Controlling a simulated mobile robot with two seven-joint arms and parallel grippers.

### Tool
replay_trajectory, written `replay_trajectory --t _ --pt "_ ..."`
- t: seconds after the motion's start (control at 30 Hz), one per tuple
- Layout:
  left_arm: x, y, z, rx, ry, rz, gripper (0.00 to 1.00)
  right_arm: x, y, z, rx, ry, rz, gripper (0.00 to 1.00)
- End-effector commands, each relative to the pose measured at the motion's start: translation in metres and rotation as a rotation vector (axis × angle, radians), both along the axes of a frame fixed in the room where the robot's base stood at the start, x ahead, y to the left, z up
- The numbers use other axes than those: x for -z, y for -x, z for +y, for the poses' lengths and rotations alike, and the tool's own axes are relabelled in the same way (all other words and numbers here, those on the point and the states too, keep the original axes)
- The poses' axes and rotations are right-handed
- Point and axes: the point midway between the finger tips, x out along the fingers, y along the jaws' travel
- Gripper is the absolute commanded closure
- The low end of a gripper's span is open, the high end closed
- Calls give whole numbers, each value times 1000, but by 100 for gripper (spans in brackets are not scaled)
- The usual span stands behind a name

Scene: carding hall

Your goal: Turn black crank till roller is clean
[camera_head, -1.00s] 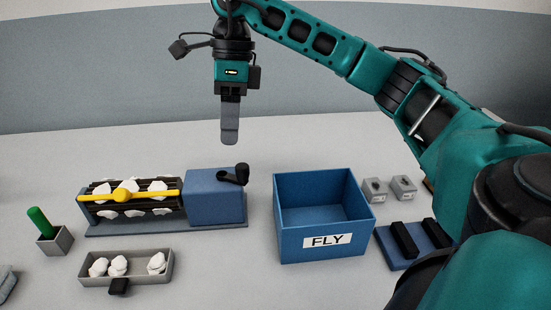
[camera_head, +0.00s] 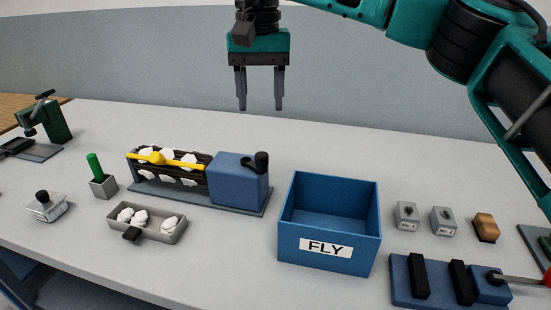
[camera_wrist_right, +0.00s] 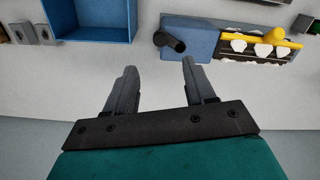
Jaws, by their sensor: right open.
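The black crank (camera_head: 261,161) sits on top of the blue housing (camera_head: 236,184) at the right end of the roller unit. The dark slatted roller (camera_head: 170,169) carries several white fibre tufts, and a yellow bar (camera_head: 186,163) runs along it. My right gripper (camera_head: 260,106) is open and empty, raised above and behind the crank, apart from it. In the right wrist view, the open fingers (camera_wrist_right: 158,70) point toward the housing, with the crank (camera_wrist_right: 171,42) just beyond them. My left gripper does not show.
A grey tray (camera_head: 177,237) with white tufts lies in front of the roller. A blue FLY box (camera_head: 328,256) stands to the right, open and empty as far as visible. A green-handled tool (camera_head: 94,165) stands in a holder at left. Small grey blocks (camera_head: 406,217) sit at right.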

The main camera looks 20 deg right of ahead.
Motion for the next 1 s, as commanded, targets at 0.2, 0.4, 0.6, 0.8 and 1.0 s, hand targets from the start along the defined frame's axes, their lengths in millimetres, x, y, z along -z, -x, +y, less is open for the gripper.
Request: replay_trajectory --t 0.2,0.4,0.6,0.8,1.0 --pt "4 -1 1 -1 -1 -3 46 33 1 -1 -2 1 3 46" --pt "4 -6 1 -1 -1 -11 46 76 1 -1 0 1 4 46" --pt "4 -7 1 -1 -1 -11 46 109 1 -1 1 -1 2 46" --pt "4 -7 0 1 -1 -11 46 124 1 -1 1 -1 2 46" --pt "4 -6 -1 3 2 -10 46 127 1 -1 2 -1 1 46"
